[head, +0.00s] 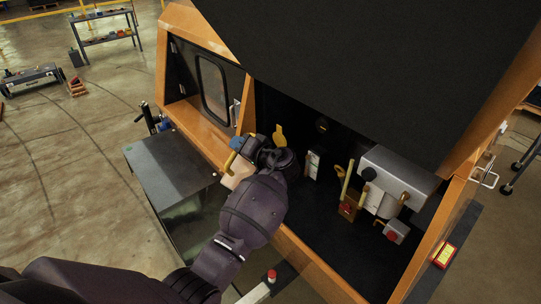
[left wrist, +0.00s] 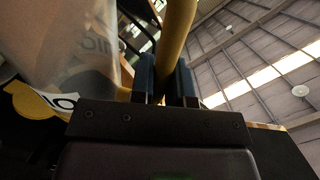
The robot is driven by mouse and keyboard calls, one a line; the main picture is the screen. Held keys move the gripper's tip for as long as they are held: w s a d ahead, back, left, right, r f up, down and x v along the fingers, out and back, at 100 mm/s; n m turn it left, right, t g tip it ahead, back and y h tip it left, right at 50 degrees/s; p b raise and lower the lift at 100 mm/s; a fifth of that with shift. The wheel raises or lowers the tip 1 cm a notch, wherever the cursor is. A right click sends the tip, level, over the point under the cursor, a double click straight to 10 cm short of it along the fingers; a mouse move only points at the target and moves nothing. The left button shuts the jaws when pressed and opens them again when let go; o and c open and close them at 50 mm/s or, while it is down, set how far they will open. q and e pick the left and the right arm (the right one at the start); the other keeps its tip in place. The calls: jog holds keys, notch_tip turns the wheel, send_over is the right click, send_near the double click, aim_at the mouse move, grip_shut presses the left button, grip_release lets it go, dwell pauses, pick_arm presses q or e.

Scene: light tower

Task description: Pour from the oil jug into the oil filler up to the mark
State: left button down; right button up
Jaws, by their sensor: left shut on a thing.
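The oil jug has a pale translucent body (head: 238,172) and a yellow handle. It stands out beside my left gripper (head: 256,158) at the cabinet's front edge, partly hidden by my wrist. In the left wrist view my left gripper (left wrist: 167,78) is shut on the yellow handle (left wrist: 178,35), with the cloudy jug body (left wrist: 70,45) to its left. The oil level cannot be read. A yellow upright piece (head: 280,136) stands just behind my gripper; I cannot tell whether it belongs to the oil filler. The filler opening and its mark are not clearly visible. My right gripper is not in view.
The orange cabinet (head: 200,135) has a raised dark cover (head: 390,70) above its bay. A grey box (head: 400,172), yellow levers (head: 346,180) and a white gauge-like plate (head: 312,163) are inside. A dark side table (head: 168,165) stands left. Floor farther left is mostly clear.

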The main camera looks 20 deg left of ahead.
pick_arm(q)
jog(key=shift+r, duration=0.1)
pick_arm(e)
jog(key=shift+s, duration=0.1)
pick_arm(q)
jog(key=shift+w, duration=0.15)
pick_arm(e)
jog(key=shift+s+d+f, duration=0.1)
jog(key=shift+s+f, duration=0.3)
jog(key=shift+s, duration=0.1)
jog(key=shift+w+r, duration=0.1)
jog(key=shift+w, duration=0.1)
pick_arm(q)
jog(key=shift+w, duration=0.1)
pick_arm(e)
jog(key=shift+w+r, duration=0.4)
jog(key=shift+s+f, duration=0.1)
pick_arm(q)
jog(key=shift+w+d+m, duration=0.1)
jog(key=shift+m, duration=0.2)
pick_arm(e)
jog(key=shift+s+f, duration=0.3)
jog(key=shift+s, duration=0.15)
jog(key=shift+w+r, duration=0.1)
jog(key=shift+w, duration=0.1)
